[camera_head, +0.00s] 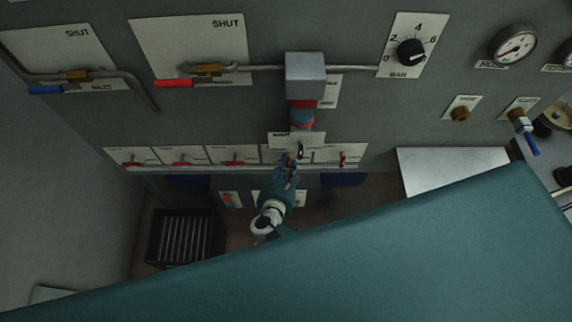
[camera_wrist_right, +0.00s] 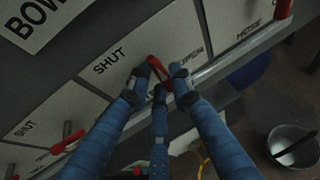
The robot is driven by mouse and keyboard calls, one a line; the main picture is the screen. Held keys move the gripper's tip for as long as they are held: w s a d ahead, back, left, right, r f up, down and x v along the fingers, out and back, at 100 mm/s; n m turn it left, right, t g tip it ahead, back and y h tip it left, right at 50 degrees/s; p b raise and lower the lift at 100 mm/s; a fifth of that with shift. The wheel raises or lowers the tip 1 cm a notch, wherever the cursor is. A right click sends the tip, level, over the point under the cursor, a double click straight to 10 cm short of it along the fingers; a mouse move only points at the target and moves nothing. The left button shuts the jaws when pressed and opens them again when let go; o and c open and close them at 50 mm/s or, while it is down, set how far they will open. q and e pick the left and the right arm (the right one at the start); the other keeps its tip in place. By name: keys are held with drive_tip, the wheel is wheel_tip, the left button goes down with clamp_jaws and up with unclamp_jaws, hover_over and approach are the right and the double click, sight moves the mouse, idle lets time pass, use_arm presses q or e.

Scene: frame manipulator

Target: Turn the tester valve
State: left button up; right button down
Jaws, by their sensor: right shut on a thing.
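My right gripper (camera_head: 288,165) reaches up to the row of small valves along the lower edge of the grey panel. In the right wrist view its blue fingers (camera_wrist_right: 160,72) are closed around a red valve handle (camera_wrist_right: 157,68). The handle slants on a white plate (camera_wrist_right: 125,62) that reads SHUT on the left and, partly hidden, OPEN on the right. I cannot read a tester label on it. In the head view the gripper hides most of this valve. My left gripper is not in view.
Neighbouring red-handled valves (camera_head: 235,160) sit close on the same row. Above are a grey box with a pipe (camera_head: 305,72), a red lever (camera_head: 174,83), a blue lever (camera_head: 46,89), a black knob (camera_head: 411,52) and a gauge (camera_head: 514,46). A metal bowl (camera_wrist_right: 294,146) stands below right.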

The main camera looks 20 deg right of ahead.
drive_tip(key=shift+w+r, duration=0.1)
drive_tip(key=c, duration=1.5)
unclamp_jaws()
drive_tip(key=shift+c, duration=0.2)
drive_tip(key=v, duration=1.2)
drive_tip(key=shift+d, duration=0.1)
